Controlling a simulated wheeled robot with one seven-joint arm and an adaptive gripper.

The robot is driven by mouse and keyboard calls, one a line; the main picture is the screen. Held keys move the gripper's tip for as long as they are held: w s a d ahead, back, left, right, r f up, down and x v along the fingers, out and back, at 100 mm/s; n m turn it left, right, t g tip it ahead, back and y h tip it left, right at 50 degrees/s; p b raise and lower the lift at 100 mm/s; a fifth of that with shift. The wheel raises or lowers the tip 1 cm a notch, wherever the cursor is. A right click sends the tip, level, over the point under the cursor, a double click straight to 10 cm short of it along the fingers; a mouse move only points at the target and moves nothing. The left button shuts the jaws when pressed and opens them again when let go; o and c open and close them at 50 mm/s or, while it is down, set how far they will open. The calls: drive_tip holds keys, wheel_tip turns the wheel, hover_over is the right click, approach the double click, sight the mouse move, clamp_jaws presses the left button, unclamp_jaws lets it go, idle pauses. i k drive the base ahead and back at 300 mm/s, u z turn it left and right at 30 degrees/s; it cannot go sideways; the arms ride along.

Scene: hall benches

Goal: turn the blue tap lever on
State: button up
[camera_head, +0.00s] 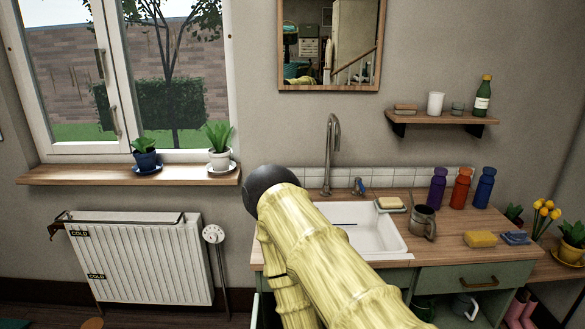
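The blue tap lever (360,185) is small and sits at the back edge of the sink, just right of the tap. I cannot tell its exact angle. The tap (333,150) is a tall grey metal gooseneck in front of the white tiles. The white sink (384,240) lies below it, its left part hidden behind my yellow arm. My arm rises from the bottom of the view to a dark round joint left of the tap. My gripper does not show.
A soap dish (390,205), a metal jug (422,221), a yellow sponge (480,239) and purple, orange and blue bottles (461,190) stand on the counter right of the sink. A shelf (440,119) hangs above. A radiator (140,262) is at left.

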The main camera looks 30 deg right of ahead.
sight(357, 180)
drive_tip(key=z, duration=3.55)
drive_tip(key=i, duration=1.45)
drive_tip(key=u, duration=3.05)
